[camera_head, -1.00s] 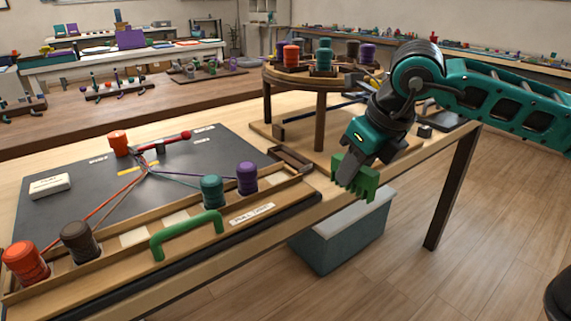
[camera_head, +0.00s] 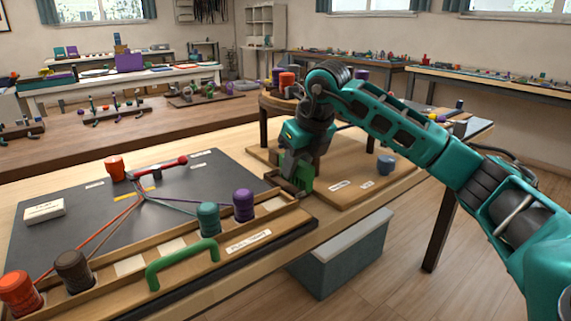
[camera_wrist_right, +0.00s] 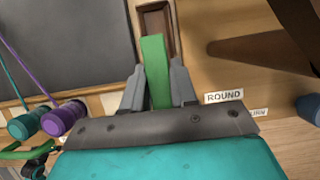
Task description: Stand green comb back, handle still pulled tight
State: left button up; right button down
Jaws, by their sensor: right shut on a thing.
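My right gripper (camera_head: 299,174) is shut on the green comb (camera_head: 306,180) and holds it at the dark wooden holder (camera_head: 272,177) beside the braiding board. In the right wrist view the comb (camera_wrist_right: 155,70) stands between the two grey fingers, its far end at the open slot of the holder (camera_wrist_right: 154,20). I cannot tell whether the comb touches the slot's bottom. The green handle (camera_head: 181,262) is on the front rail of the board. No gripper shows on it in the head view.
Cords run over the dark board (camera_head: 90,190) to orange (camera_head: 20,292), brown (camera_head: 73,271), teal (camera_head: 208,218) and purple (camera_head: 244,205) bobbins. A round stand is behind my right arm. A blue cup (camera_head: 385,165) stands right of it. A grey bin (camera_head: 340,257) is below the table edge.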

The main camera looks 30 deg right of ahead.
jog(key=shift+w, duration=0.5)
jog(key=w, duration=0.1)
jog(key=w+f, duration=0.1)
jog(key=shift+w+a+b, duration=0.2)
jog(key=shift+w+b, duration=0.15)
jog(key=shift+f, duration=0.25)
jog(key=shift+f, duration=0.35)
jog(key=c, duration=0.9)
grip_release()
